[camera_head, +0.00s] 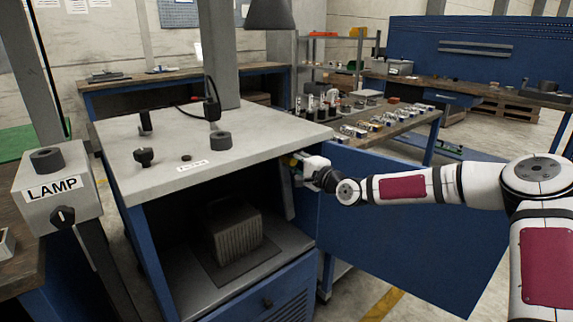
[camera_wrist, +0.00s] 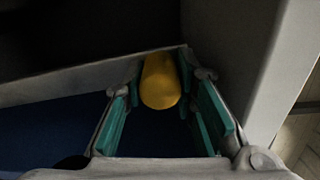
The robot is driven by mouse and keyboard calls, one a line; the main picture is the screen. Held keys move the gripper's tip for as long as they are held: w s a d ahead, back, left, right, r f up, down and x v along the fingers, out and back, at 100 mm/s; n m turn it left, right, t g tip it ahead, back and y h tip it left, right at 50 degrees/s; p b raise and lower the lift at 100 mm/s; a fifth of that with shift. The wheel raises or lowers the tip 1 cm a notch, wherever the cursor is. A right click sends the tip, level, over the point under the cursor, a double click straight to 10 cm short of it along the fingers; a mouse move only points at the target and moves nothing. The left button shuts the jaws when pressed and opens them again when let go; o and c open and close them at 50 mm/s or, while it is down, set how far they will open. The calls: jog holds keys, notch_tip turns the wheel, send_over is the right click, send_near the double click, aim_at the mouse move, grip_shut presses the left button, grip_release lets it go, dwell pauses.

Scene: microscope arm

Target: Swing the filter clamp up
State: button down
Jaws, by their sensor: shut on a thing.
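The filter clamp shows as a rounded yellow grip (camera_wrist: 161,82) between my fingers in the wrist view. My gripper (camera_wrist: 163,88) is shut on this yellow grip, with a teal pad on each side of it. In the head view my gripper (camera_head: 297,167) is at the right front corner of the blue cabinet, just under its pale top. A little yellow shows at its tip there. The rest of the clamp and its pivot are hidden by the cabinet and my gripper, so its tilt cannot be told.
The cabinet's pale top (camera_head: 250,148) carries dark knobs and a post. A ribbed block (camera_head: 235,232) sits inside the open cabinet. A blue panel (camera_head: 400,235) stands to the right, below my arm. A LAMP box (camera_head: 57,190) is at left. A bench with small parts (camera_head: 390,128) stands behind.

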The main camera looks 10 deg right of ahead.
dwell(0.3)
jog(key=c, duration=1.3)
grip_release()
jog(key=v, duration=1.2)
